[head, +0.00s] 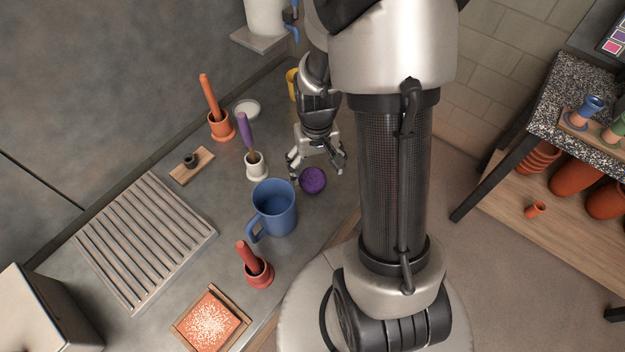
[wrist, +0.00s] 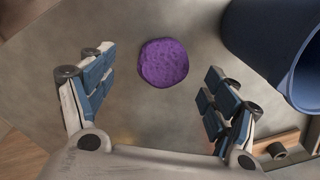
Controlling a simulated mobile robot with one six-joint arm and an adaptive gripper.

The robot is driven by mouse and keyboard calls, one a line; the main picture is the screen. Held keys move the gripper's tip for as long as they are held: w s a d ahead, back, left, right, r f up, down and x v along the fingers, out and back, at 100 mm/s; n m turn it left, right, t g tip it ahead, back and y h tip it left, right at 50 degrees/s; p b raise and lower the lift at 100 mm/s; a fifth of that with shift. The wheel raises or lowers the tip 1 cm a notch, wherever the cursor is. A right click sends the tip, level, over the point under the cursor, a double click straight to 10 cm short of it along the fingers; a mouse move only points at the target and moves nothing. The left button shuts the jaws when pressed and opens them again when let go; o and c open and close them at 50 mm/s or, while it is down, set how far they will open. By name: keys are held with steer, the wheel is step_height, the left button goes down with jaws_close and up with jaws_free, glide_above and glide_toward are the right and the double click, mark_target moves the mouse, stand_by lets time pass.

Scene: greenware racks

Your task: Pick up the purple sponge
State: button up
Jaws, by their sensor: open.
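The purple sponge (head: 313,180) is a small round piece lying on the grey worktop near its front edge, just right of the blue mug. In the wrist view the sponge (wrist: 163,63) lies ahead of my fingertips, roughly centred between them. My gripper (head: 316,172) is open and empty, with its fingers pointing down near the sponge. In the wrist view my gripper (wrist: 160,82) shows its blue-padded fingers spread wide, one on each side. No contact with the sponge shows.
A blue mug (head: 274,207) stands close beside the sponge; it also shows in the wrist view (wrist: 262,40). A white pot (head: 256,168) with a purple-handled tool and a red pot (head: 258,275) stand nearby. A ribbed drainer (head: 145,240) lies left.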

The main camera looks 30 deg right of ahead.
mark_target(313, 179)
steer(key=f, duration=0.1)
steer(key=f+b, duration=0.1)
steer(key=f, duration=0.1)
steer(key=f+b, duration=0.1)
steer(key=f, duration=0.1)
steer(key=shift+w+a, duration=0.1)
steer(key=shift+a, duration=0.2)
steer(key=shift+r, duration=0.1)
steer(key=shift+c, duration=0.2)
steer(key=c, duration=0.9)
